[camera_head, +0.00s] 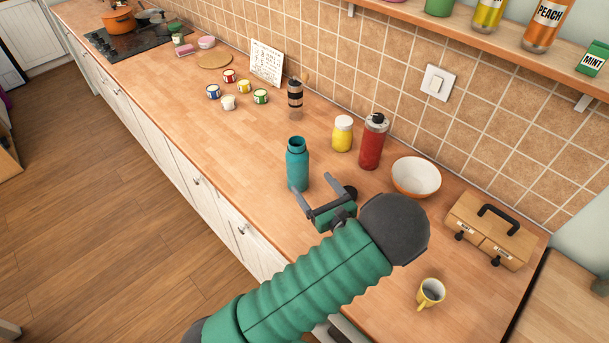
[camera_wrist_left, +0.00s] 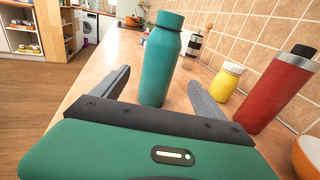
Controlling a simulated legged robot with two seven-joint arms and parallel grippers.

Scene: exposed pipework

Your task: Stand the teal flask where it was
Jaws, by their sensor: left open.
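In the left wrist view the flask (camera_wrist_left: 160,62) shows upright beyond and between the two spread fingers (camera_wrist_left: 160,95). My right gripper is not in view.
A yellow jar (camera_head: 342,135) and a red flask (camera_head: 372,143) stand to the right, beside a bowl (camera_head: 416,177). A yellow mug (camera_head: 430,293) and a wooden box (camera_head: 492,231) stand nearer. Counter left of the teal flask is clear.

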